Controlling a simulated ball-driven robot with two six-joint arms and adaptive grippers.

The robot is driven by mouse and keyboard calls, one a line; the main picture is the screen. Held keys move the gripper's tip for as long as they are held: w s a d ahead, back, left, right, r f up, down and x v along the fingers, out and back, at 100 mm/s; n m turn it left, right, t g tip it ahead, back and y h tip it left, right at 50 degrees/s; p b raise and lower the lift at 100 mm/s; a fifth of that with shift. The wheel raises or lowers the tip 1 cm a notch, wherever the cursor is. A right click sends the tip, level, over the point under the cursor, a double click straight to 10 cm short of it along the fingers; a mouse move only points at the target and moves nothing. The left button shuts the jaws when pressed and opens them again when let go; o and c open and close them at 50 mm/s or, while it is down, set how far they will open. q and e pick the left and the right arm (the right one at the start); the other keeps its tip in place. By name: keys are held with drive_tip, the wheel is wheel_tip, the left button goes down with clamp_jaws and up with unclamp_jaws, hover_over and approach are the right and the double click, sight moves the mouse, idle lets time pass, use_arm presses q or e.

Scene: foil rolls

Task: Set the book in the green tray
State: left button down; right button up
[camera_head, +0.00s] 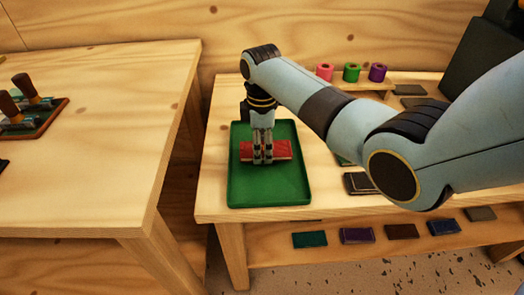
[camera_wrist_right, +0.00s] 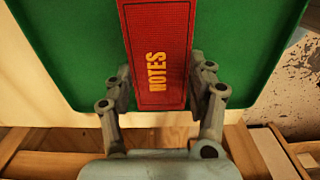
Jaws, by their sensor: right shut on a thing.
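A red book (camera_head: 283,150) is in my right gripper (camera_head: 263,158), over the middle of the green tray (camera_head: 270,192). The fingers point down, and the book looks level. I cannot tell whether its underside touches the tray floor. The tray holds nothing else that I can see. My left gripper is not in view.
Pink (camera_head: 324,72), green (camera_head: 351,72) and purple (camera_head: 377,72) rolls stand on a small rack behind. A dark flat item (camera_head: 359,183) lies right of the tray. Several flat items lie on the lower shelf (camera_head: 280,258). A left table (camera_head: 100,130) stands across a gap.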

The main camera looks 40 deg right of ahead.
sight(262, 149)
drive_tip(key=shift+f, duration=1.05)
drive_tip(key=shift+f, duration=0.15)
drive_tip(key=o, duration=1.3)
wheel_tip(262, 149, up, 12)
drive_tip(key=shift+r+p, duration=0.15)
drive_tip(key=shift+p, duration=0.65)
